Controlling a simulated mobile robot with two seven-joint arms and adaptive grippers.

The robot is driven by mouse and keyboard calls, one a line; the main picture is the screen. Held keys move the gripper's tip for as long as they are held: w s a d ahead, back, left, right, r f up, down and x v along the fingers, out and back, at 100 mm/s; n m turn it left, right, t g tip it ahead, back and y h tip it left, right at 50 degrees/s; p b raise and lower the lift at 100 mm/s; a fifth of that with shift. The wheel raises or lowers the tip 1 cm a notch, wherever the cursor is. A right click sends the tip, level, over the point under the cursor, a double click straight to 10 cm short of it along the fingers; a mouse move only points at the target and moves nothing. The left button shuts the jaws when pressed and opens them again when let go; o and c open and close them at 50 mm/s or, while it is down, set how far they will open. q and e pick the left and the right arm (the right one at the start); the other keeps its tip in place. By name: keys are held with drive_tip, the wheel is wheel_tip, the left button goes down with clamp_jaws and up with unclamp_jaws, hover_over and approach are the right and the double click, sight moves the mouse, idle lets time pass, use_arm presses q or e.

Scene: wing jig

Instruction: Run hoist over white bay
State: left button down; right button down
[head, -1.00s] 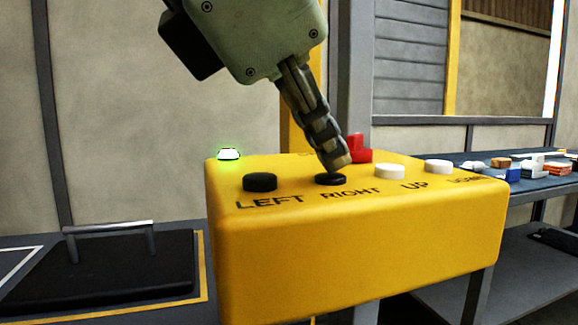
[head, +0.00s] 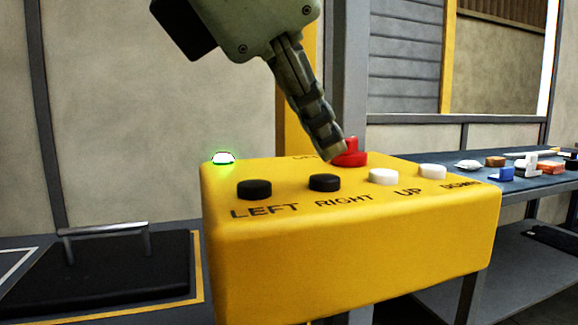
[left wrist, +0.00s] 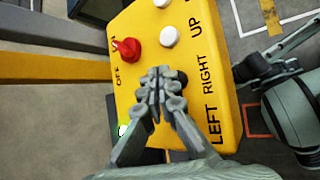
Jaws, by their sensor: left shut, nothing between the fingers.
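A yellow hoist control box (head: 350,240) fills the middle of the head view. It has a black LEFT button (head: 254,189), a black RIGHT button (head: 325,182), a white UP button (head: 384,177) and a white DOWN button (head: 433,171). A red switch (head: 350,154) stands behind them, and a lamp (head: 223,157) glows green at the left corner. My left gripper (head: 330,152) is shut and empty, just above the box behind the RIGHT button, apart from it. In the left wrist view the closed fingers (left wrist: 157,82) partly hide the black buttons. The hoist and white bay are not identifiable.
A dark plate with a metal handle (head: 105,230) lies at the left on a surface with yellow edging. A blue-grey bench (head: 400,160) at the right carries several small blocks. A grey post with a yellow strip (head: 297,90) stands behind the box.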

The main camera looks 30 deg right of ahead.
sight(322, 178)
use_arm(q)
drive_tip(key=shift+r+p, duration=1.6)
drive_tip(key=shift+r, duration=0.95)
